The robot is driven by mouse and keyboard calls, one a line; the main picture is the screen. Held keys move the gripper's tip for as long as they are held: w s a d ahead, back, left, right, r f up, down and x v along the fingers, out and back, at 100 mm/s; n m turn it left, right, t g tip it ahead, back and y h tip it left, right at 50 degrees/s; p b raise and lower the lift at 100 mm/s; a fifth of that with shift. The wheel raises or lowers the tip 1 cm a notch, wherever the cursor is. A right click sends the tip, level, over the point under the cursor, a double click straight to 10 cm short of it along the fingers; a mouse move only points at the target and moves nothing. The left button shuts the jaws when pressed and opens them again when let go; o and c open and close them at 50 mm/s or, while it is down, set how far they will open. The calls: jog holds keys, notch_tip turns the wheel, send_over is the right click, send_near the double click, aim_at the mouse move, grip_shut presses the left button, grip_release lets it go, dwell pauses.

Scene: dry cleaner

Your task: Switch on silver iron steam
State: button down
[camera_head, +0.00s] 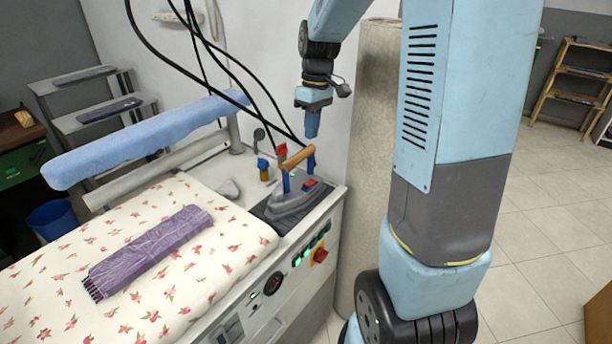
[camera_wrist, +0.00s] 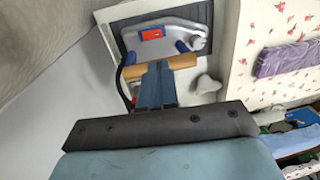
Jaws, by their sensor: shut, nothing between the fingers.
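The silver iron (camera_head: 290,203) rests on a dark pad at the right end of the ironing station. It has a wooden handle (camera_head: 297,157) on blue posts and a red switch (camera_head: 309,184) with a blue part on its top. In the wrist view the iron (camera_wrist: 180,36) lies beyond my fingers, with the red switch (camera_wrist: 152,34) in plain sight and the handle (camera_wrist: 185,62) partly behind my fingertips. My gripper (camera_head: 312,132) is shut and empty, pointing down above and slightly right of the handle. It also shows in the wrist view (camera_wrist: 156,72).
A floral ironing board (camera_head: 60,270) holds a folded purple cloth (camera_head: 150,250). Black cables hang over the station near my gripper. A yellow bottle (camera_head: 264,172) stands behind the iron. Green buttons and a red knob (camera_head: 319,255) sit on the front panel. A beige column (camera_head: 372,110) stands right.

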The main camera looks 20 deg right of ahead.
aim_at(307, 184)
jog(key=shift+f, duration=0.1)
dwell(0.3)
jog(key=f, duration=0.4)
jog(key=a+f, duration=0.1)
jog(key=f, duration=0.4)
jog(key=s+f, duration=0.1)
jog(key=f, duration=0.3)
jog(key=shift+a+f, duration=0.2)
jog(key=shift+f, duration=0.2)
jog(key=shift+d+f, duration=0.1)
jog(key=shift+d, duration=0.05)
jog(key=shift+a, duration=0.2)
jog(key=shift+w+d, duration=0.1)
jog(key=shift+d, duration=0.05)
